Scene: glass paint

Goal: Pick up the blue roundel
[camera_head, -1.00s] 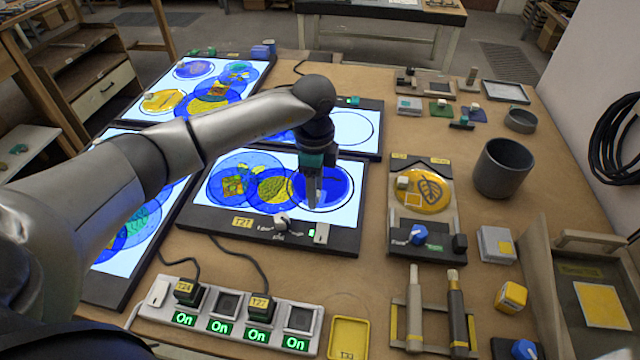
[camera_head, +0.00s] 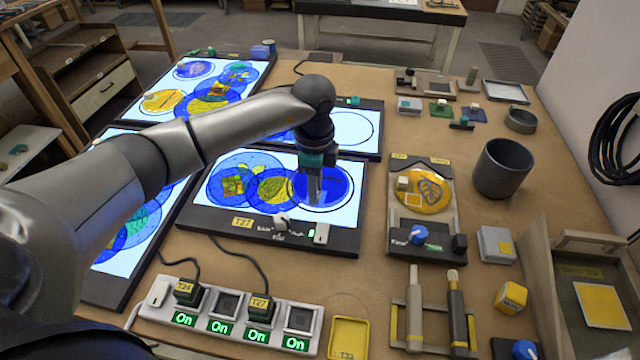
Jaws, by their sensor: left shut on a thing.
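A blue roundel (camera_head: 338,188) lies at the right end of the lit panel labelled T27 (camera_head: 345,240). It sits within a dark ring outline, beside a yellow patterned disc (camera_head: 273,187) and another blue disc (camera_head: 228,181). My left gripper (camera_head: 314,200) comes down over the left part of the roundel. Its fingers are shut on the roundel and cover part of it. The roundel appears to be still at the panel's surface; any gap beneath it cannot be made out. My right gripper is not in view.
A yellow leaf roundel (camera_head: 428,193) sits on a fixture to the right. A grey cup (camera_head: 502,168) stands beyond it. A power strip (camera_head: 230,316) and a yellow tray (camera_head: 348,338) lie in front. Other lit panels (camera_head: 190,92) stand behind and left.

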